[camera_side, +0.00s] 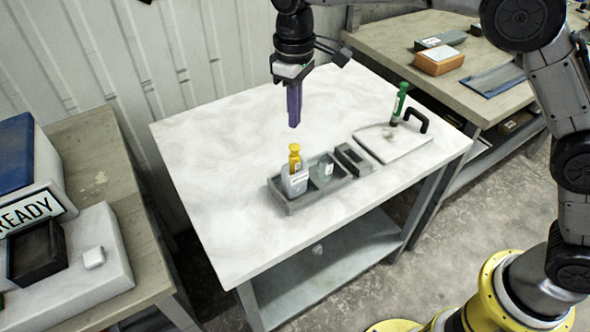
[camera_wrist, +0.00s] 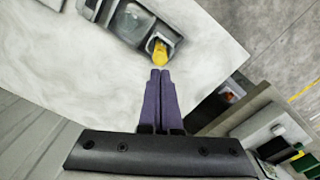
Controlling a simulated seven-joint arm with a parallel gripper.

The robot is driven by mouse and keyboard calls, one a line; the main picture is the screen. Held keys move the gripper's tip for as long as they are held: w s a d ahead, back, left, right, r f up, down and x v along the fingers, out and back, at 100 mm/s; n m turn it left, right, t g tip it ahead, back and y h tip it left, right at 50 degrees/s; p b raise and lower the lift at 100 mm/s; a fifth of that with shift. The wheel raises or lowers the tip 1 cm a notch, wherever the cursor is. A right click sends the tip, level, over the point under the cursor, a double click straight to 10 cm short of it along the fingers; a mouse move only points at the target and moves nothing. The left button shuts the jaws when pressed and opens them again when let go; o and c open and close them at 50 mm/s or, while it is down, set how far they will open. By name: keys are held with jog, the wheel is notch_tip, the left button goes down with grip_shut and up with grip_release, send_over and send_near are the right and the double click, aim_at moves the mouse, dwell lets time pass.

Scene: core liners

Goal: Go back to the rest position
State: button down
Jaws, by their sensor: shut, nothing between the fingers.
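My gripper (camera_side: 293,122) hangs above the white marble-look table (camera_side: 215,185), with its purple fingers pointing down. In the wrist view the fingers (camera_wrist: 160,74) are together with nothing between them. In the tray stands a pale bottle (camera_side: 294,184) with a yellow top (camera_side: 294,152); the yellow top also shows in the wrist view (camera_wrist: 159,53), just beyond the fingertips. A smaller grey-blue container (camera_side: 325,168) sits beside the bottle in the tray.
A dark slotted block (camera_side: 353,159) stands right of the tray. A white board (camera_side: 395,142) with a black handle and a green-capped tube (camera_side: 400,98) lies farther right. A side bench at left carries a READY sign (camera_side: 28,211). The table's left part is clear.

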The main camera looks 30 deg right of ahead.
jog(key=shift+d, duration=0.1)
jog(key=s+d+r+m+t, duration=0.25)
jog(key=s+d+r, duration=0.25)
jog(key=d+r, duration=0.6)
jog(key=s+d+r+m+t, duration=0.1)
jog(key=s+d+r, duration=0.2)
jog(key=s, duration=0.3)
jog(key=s+d+r+t, duration=0.1)
jog(key=s+d+r, duration=0.15)
jog(key=s, duration=0.45)
jog(key=s+d+f+m+t, duration=0.1)
jog(key=s+d+f+m, duration=0.1)
jog(key=s+f, duration=0.9)
jog(key=shift+s+d+f, duration=0.25)
jog(key=shift+s+d, duration=0.45)
jog(key=shift+s, duration=0.4)
